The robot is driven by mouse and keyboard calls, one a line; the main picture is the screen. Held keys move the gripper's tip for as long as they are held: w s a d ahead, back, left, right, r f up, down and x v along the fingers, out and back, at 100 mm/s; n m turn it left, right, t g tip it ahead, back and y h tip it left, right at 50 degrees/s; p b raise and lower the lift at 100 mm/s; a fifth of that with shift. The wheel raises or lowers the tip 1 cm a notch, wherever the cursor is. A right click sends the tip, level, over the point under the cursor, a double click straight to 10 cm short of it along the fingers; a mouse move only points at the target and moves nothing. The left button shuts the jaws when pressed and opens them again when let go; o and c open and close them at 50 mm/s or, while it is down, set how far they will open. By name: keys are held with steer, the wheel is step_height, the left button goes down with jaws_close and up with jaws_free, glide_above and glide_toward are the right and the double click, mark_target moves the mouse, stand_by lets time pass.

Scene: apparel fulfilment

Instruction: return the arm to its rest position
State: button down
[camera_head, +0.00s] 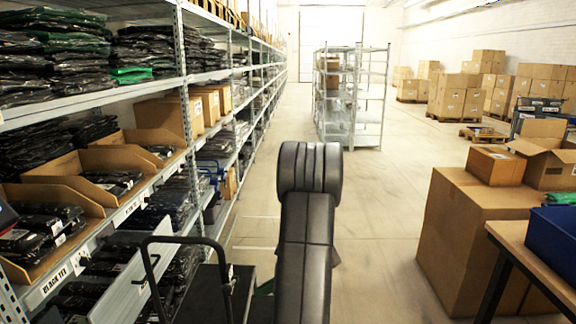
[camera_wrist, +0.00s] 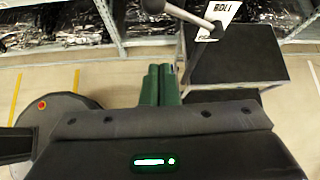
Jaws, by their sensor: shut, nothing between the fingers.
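My arm rises in the middle of the head view, its dark padded links folded upright in front of the camera. My gripper (camera_wrist: 160,70) shows in the wrist view as two green fingers side by side, closed together with nothing between them. The fingers point toward the shelf side, above the pale floor. In the head view the arm hides most of the gripper; only a small green patch shows low beside the arm.
A dark cart (camera_wrist: 238,55) with a handle stands close beside the gripper. Shelving (camera_head: 110,88) with bagged garments and cardboard bins lines the left. Large cartons (camera_head: 470,235) and a table (camera_head: 540,250) with a blue bin (camera_head: 553,232) stand right. The aisle floor ahead is clear up to a wire rack (camera_head: 350,95).

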steer(key=a+f+n+t+b, duration=0.2)
steer(key=f+b, duration=0.4)
steer(key=b, duration=0.5)
steer(key=w+a+f+n+t+y+b, duration=0.1)
steer(key=a+f+n+t+b, duration=0.2)
steer(key=b, duration=0.9)
step_height(320, 180, down, 3)
steer(key=shift+a+f+n+t, duration=0.1)
steer(key=shift+a+n+t, duration=0.2)
steer(key=shift+a+t, duration=0.9)
